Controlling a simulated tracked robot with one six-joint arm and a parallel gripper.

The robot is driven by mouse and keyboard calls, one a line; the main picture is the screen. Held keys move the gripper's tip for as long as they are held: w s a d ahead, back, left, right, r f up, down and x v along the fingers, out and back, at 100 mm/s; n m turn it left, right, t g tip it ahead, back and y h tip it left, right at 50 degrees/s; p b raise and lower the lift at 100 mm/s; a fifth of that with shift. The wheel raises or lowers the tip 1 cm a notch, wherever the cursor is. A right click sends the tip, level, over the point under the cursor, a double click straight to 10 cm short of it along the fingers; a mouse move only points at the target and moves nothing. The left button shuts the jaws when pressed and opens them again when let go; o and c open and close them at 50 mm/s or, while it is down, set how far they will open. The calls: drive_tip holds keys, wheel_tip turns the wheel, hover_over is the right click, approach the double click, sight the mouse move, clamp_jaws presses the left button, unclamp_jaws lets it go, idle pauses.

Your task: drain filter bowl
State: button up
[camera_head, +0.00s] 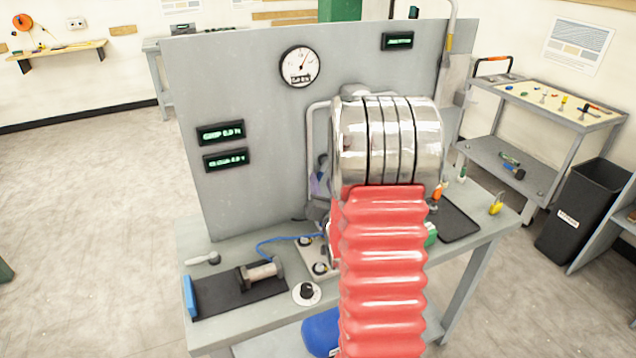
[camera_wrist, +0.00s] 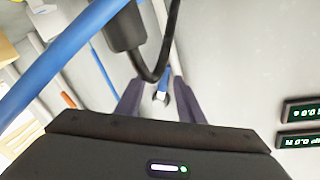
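My gripper (camera_wrist: 158,86) shows in the wrist view as two dark purple fingers standing apart. A small blue-and-grey fitting (camera_wrist: 161,96) appears in the gap between them; I cannot tell whether either finger touches it. A dark cylinder (camera_wrist: 124,28) with a black hose is just beyond the fingers; I cannot tell if it is the filter bowl. In the head view my arm covers the middle of the panel, so the bowl cannot be made out. A small purplish part (camera_head: 319,182) shows at the arm's left edge; I cannot tell what it is.
A grey upright panel (camera_head: 245,100) carries a round gauge (camera_head: 299,66) and small green displays (camera_head: 221,132). A blue tube (camera_wrist: 60,70) crosses the wrist view's left.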

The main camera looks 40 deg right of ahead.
drive_tip(key=shift+w+a, duration=0.1)
drive_tip(key=shift+a, duration=0.05)
drive_tip(key=shift+c, duration=0.8)
drive_tip(key=shift+a, duration=0.1)
clamp_jaws()
